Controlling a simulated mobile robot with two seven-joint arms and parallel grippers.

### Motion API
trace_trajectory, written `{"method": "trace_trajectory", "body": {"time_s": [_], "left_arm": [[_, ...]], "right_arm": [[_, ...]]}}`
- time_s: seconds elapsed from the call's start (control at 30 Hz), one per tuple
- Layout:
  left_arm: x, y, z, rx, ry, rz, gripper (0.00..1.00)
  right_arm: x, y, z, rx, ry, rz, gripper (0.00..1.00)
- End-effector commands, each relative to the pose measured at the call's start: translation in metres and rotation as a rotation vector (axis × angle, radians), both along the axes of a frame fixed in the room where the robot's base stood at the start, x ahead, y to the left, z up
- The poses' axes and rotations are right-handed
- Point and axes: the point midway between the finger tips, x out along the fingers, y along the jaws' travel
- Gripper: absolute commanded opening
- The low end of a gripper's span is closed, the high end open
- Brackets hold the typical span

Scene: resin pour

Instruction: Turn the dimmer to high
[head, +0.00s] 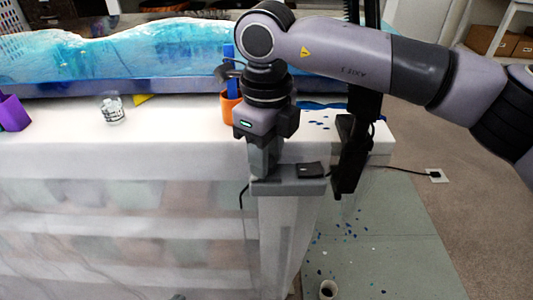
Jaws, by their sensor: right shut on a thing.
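My right gripper (263,172) points straight down at the front right corner of the white bench. Its fingers are shut at the left end of a grey box (290,187), which appears to be the dimmer. What they hold is hidden between the fingers, so I cannot see the dimmer's knob or its setting. A flat black piece (311,170) lies on the box, to the right of the fingers. My left gripper is not in view.
An orange cup (230,107) stands behind the gripper. A small clear cup (113,111) and a purple container (13,113) stand further left on the white bench (60,151). A black upright (356,150) is close on the right. A cable runs to an outlet (436,175).

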Motion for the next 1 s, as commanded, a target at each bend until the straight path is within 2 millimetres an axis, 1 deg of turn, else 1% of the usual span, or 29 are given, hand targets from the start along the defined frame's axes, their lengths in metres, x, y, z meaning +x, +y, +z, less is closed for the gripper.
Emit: {"method": "trace_trajectory", "body": {"time_s": [0.47,0.5,0.53,0.57,1.0], "left_arm": [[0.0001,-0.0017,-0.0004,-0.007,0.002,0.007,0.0],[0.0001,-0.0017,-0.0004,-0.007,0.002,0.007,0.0],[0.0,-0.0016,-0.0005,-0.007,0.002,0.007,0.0],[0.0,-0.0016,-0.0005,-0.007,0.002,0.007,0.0],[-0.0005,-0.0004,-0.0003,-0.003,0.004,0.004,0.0]], "right_arm": [[0.0007,0.0003,0.0018,0.003,-0.003,-0.013,0.05],[0.0007,0.0002,0.0018,0.003,-0.003,-0.013,0.48],[0.0007,0.0003,0.0018,0.003,-0.003,-0.013,0.58],[0.0007,0.0002,0.0017,0.003,-0.003,-0.013,0.61],[0.0029,-0.0018,0.002,0.0,-0.008,-0.018,0.61]]}}
